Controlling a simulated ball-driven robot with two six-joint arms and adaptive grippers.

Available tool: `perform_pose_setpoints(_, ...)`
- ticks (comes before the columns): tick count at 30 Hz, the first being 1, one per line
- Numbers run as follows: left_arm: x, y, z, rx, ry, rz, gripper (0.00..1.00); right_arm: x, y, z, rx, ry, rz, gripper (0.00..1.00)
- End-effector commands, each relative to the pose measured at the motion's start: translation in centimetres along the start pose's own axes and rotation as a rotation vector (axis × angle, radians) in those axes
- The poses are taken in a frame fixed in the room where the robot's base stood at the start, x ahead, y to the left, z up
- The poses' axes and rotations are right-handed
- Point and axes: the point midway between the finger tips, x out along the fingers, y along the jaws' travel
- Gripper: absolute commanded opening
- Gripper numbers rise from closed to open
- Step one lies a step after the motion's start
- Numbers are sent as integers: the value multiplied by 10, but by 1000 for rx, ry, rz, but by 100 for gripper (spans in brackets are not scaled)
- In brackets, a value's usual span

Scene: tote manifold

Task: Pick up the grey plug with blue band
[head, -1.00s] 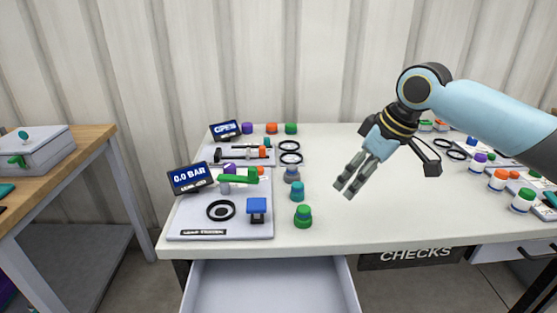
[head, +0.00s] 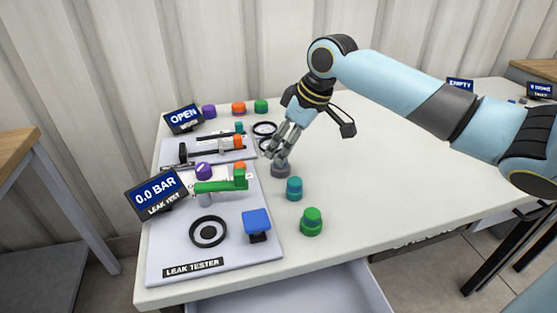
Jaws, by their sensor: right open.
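The grey plug (head: 281,170) stands upright on the white table, to the right of the tester boards. Its upper part is partly hidden by my fingers, and I cannot make out its blue band. My right gripper (head: 276,153) is open and points down and left, with its fingertips right at the top of the plug. I cannot tell whether they touch it. My left gripper is not in view.
A teal plug (head: 294,188) and a green plug (head: 311,222) stand in front of the grey one. The leak tester board (head: 165,256) with its green lever (head: 220,186) lies to the left. Black rings (head: 265,129) lie behind. The table's right side is clear.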

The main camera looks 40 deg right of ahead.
Motion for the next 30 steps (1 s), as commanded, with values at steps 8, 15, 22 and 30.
perform_pose_setpoints(8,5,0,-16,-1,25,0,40,38,0,6,3,0,-2,69)
perform_pose_setpoints(15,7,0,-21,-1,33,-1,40,53,1,6,-1,0,1,69)
perform_pose_setpoints(22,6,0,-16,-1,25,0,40,53,1,6,-1,0,1,59)
perform_pose_setpoints(30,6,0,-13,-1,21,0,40,53,1,6,-1,-1,1,23)
